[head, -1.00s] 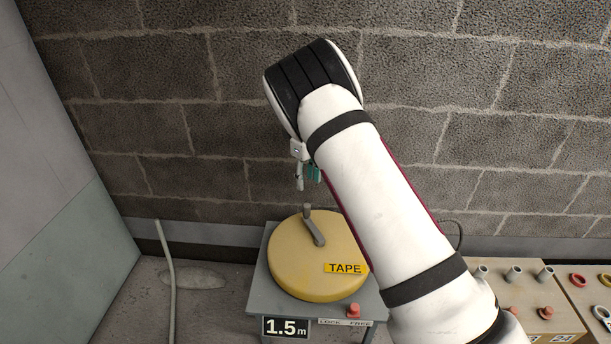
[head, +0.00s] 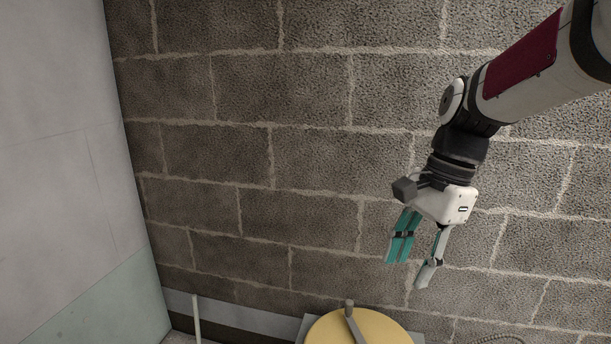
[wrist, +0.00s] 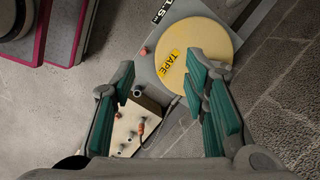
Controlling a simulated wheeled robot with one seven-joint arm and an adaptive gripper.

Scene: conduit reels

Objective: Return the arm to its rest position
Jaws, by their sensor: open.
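My gripper (head: 412,262) is open and empty, with teal finger pads, in front of the block wall in the head view. It points downward, above and to the right of the yellow tape reel (head: 345,332). In the wrist view the two fingers of my gripper (wrist: 165,88) stand well apart, with nothing between them. My arm reaches in from the upper right of the head view.
The wrist view shows the yellow reel marked TAPE (wrist: 185,55) on its grey stand (wrist: 150,28), below the gripper. A beige board with pegs (wrist: 125,130) stands beside it. The block wall (head: 250,150) fills the back, with a pale panel (head: 60,150) at left.

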